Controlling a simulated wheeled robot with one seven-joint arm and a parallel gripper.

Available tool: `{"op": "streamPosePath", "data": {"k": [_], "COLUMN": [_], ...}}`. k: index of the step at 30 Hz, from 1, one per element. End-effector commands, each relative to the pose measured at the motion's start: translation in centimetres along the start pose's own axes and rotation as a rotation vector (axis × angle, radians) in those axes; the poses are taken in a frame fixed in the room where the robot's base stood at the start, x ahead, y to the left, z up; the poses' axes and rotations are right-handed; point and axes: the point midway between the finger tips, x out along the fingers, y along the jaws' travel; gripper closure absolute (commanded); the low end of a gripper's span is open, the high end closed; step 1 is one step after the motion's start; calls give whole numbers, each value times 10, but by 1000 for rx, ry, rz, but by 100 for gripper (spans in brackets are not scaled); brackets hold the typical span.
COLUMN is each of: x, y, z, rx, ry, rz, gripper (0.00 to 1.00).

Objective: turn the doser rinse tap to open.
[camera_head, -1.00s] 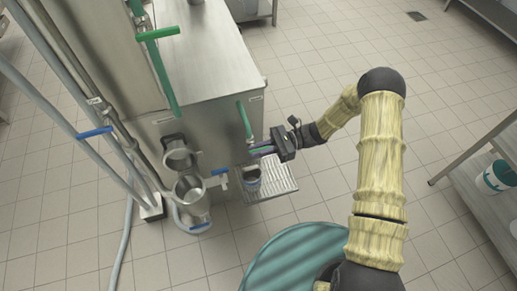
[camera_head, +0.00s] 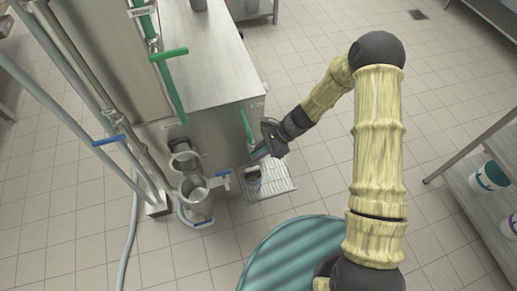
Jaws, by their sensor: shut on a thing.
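A green pipe (camera_head: 246,125) runs down the front face of the steel machine (camera_head: 214,60), near its right corner. My gripper (camera_head: 259,154) is at the lower end of this pipe, its jaws pointing down and left. The jaws are shut on a small blue lever there, which I take to be the doser rinse tap; the gripper hides most of it, and its exact angle cannot be told. A small dark cup (camera_head: 253,175) stands just below the jaws, on a slotted drip tray (camera_head: 274,190).
Steel cups (camera_head: 193,188) are at the machine's front left, with a blue-handled tap (camera_head: 222,173) beside them. Another blue lever (camera_head: 109,140) is on the grey pipes at left. A green handle (camera_head: 168,54) is higher up. A shelf with tubs (camera_head: 489,177) is at right.

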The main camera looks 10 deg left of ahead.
Motion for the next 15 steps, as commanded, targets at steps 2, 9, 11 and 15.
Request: {"op": "streamPosePath", "data": {"k": [2,9,11,15], "x": [-4,-3,-2,-2], "y": [-1,-1,-1,-2], "z": [6,10,11,12], "rx": [-5,-7,-8,-7], "ry": [75,296,343,444], "rz": [-1,-1,-1,-1], "gripper": [100,100,100,100]}}
